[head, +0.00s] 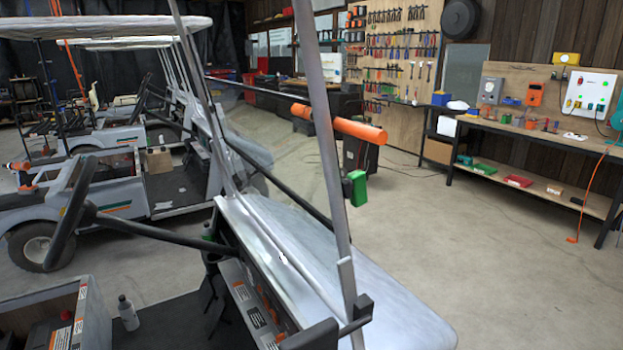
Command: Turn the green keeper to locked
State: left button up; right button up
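A small green block (357,188), which looks like the green keeper, sits at the right side of the cart's slanted grey roof post (328,150). A dark stub joins its left side to the post. Its lock position cannot be told at this size. An orange cylindrical bar (345,125) crosses the same post above the keeper, sloping down to the right. Neither of my grippers is in view, and nothing of mine touches the keeper.
More carts (110,180) stand left. A workbench (540,150) and tool board (400,60) stand behind.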

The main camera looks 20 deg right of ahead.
aim_at(357, 179)
jog(key=l+u, duration=0.35)
jog(key=l, duration=0.15)
jog(key=l+u, duration=0.3)
jog(key=l, duration=0.25)
jog(key=k+l, duration=0.1)
jog(key=l, duration=0.45)
jog(key=k+l+u, duration=0.1)
jog(key=l, duration=0.4)
jog(key=k+l, duration=0.1)
jog(key=l, duration=0.45)
jog(key=i+u, duration=0.05)
